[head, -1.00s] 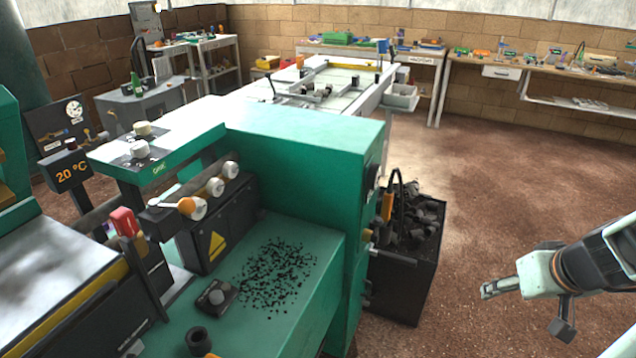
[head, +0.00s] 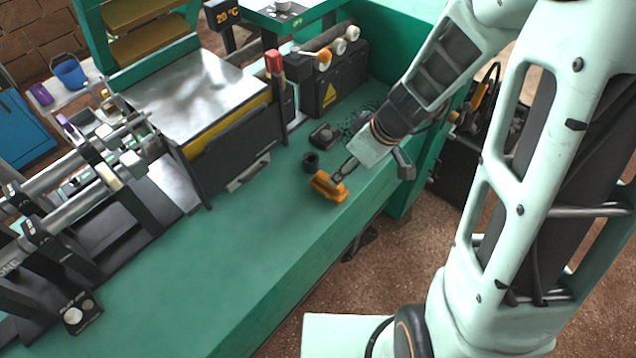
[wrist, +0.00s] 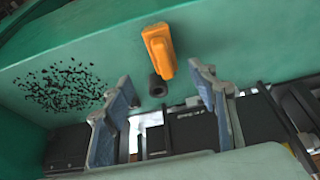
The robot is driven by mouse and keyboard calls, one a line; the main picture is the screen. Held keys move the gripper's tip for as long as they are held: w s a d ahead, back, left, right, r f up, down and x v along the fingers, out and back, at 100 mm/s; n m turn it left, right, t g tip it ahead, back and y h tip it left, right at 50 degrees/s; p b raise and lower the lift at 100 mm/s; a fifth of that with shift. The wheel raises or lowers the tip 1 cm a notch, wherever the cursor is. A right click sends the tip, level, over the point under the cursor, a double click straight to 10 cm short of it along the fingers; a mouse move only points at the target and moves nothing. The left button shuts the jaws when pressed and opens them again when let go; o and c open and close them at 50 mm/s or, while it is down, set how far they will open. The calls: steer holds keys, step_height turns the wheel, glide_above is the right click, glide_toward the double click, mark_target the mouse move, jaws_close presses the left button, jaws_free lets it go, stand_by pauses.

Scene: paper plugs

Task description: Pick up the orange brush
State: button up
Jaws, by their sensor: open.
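The orange brush (head: 328,186) lies on the green bench top (head: 240,238), near its front edge. My gripper (head: 341,175) is above and just behind it in the head view, partly overlapping it. In the wrist view the orange brush (wrist: 159,50) lies beyond the fingertips, between their lines and nearer the right finger. My gripper (wrist: 162,88) is open, with nothing between its fingers. I cannot tell from the head view whether a fingertip touches the brush.
A small black cylinder (head: 311,163) stands close beside the brush; it also shows in the wrist view (wrist: 157,86). Black bits (wrist: 62,88) are scattered on the bench. A black knob box (head: 324,135) and the machine bed (head: 200,100) are nearby.

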mark_target(339, 185)
steer(key=b+x, duration=0.1)
steer(key=x, duration=0.3)
steer(key=shift+s+a+f, duration=0.1)
steer(key=shift+a+f, duration=0.15)
steer(key=shift+a, duration=0.05)
steer(key=shift+b+x, duration=0.75)
steer(key=shift+x, duration=2.45)
steer(key=shift+r, duration=0.1)
steer(key=c, duration=1.4)
steer(key=shift+r, duration=0.1)
